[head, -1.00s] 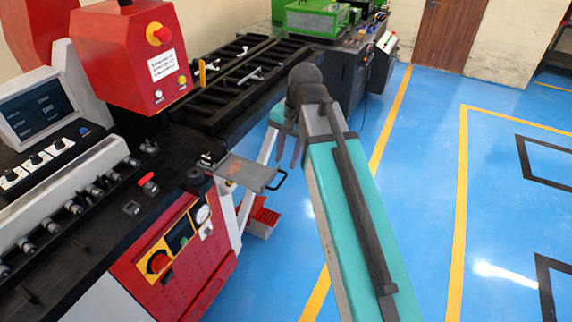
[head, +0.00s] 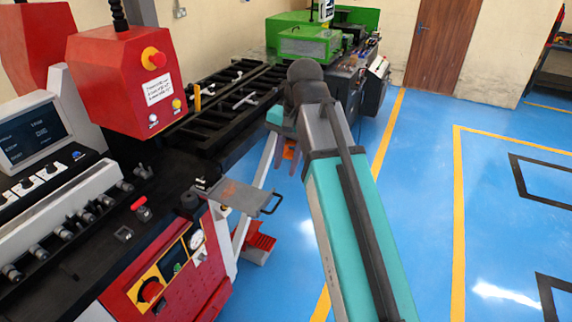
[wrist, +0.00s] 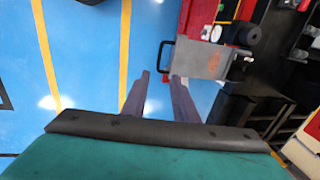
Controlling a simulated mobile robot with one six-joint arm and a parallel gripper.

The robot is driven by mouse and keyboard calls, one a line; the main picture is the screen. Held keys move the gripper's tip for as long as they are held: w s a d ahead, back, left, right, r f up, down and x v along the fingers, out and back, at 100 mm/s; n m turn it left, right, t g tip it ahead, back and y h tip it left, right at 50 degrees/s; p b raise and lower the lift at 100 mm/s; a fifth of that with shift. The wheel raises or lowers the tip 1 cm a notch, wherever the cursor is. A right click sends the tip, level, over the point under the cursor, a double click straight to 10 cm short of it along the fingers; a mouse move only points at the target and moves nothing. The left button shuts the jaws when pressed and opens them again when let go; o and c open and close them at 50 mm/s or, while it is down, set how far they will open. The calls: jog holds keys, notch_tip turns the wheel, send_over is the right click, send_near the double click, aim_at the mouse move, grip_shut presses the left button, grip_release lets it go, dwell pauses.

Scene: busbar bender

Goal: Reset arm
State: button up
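My gripper (head: 285,170) hangs at the far end of my teal and grey arm, partly hidden by the arm, in front of the red and black machine (head: 185,260). In the wrist view, the two dark fingers of my gripper (wrist: 161,76) stand apart with blue floor between them, so it is open and empty. A grey plate with a black handle (head: 236,196) sticks out from the machine, below and left of my gripper in the head view. The plate (wrist: 203,60) also shows in the wrist view, just beyond the right finger.
A red control box (head: 127,85) overhangs the machine. A black rail table (head: 220,110) runs back towards a green machine (head: 315,42). A red stepped object (head: 260,245) is low by the machine's leg. Blue floor (head: 430,180) with yellow lines is clear on the right.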

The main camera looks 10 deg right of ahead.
jog(key=w+d+f+h, duration=0.1)
jog(key=d+f, duration=0.2)
jog(key=f, duration=0.7)
jog(key=w+d+f+h, duration=0.1)
jog(key=d+f+h, duration=0.15)
jog(key=f, duration=0.75)
jog(key=w+d+f, duration=0.1)
jog(key=d+f, duration=0.3)
jog(key=f, duration=0.6)
jog(key=s+a+f+n+g+b, duration=0.1)
jog(key=s+f+n+g, duration=0.1)
jog(key=s+f, duration=0.65)
jog(key=s+a+f+n+g+b, duration=0.15)
jog(key=s+f, duration=0.35)
jog(key=f, duration=0.6)
jog(key=s+a+f+n+g+y, duration=0.1)
jog(key=s+f+n, duration=0.1)
jog(key=s+f, duration=0.5)
jog(key=s+a+f+n+g+y, duration=0.1)
jog(key=s+f, duration=0.6)
jog(key=s, duration=0.7)
jog(key=shift+s+f+n+g+b, duration=0.3)
jog(key=shift+s+n+g+b, duration=0.1)
jog(key=shift+g, duration=0.35)
